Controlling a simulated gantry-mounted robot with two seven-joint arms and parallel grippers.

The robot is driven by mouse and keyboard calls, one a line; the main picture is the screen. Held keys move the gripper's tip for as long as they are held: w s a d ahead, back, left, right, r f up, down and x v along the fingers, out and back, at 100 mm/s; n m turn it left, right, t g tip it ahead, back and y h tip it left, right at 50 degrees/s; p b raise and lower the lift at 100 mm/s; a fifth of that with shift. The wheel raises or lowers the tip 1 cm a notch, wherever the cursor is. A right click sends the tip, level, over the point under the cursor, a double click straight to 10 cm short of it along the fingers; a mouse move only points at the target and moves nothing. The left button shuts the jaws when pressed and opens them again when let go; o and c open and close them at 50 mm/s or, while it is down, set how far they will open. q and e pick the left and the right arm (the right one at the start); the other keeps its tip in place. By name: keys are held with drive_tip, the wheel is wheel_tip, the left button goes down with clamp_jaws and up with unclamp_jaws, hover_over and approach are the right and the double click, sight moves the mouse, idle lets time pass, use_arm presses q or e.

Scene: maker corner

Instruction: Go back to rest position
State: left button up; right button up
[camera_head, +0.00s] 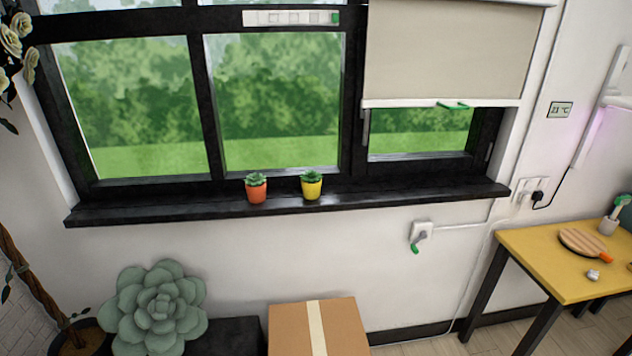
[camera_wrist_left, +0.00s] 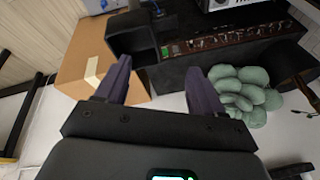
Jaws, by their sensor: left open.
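My left gripper (camera_wrist_left: 160,88) shows in the left wrist view with its two dark fingers spread apart. It is open, and nothing is between the fingers. Beyond the fingers are a cardboard box (camera_wrist_left: 87,58) and a black box-like unit with a row of knobs (camera_wrist_left: 205,40). Neither of my grippers is in the head view, and my right gripper is in no view.
A cardboard box (camera_head: 340,325) and a succulent-shaped green plant (camera_head: 157,308) stand below the window sill (camera_head: 390,198). Red (camera_head: 256,190) and yellow (camera_head: 312,188) pots sit on the sill. A yellow-topped table (camera_head: 540,254) stands at the right. Bare floor shows between box and table.

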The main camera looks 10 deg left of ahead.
use_arm(q)
drive_tip(key=s+d+r+h, duration=0.1)
drive_tip(key=s+d+r, duration=0.15)
drive_tip(key=s, duration=0.35)
drive_tip(key=s+d+r+h, duration=0.1)
drive_tip(key=s+d, duration=0.3)
drive_tip(key=s, duration=0.3)
wheel_tip(320, 180, down, 10)
drive_tip(key=b, duration=1.1)
wheel_tip(320, 180, up, 34)
drive_tip(key=p, duration=3.4)
drive_tip(key=shift+w+a+p, duration=0.2)
drive_tip(key=shift+w+p, duration=0.15)
drive_tip(key=shift+w, duration=0.1)
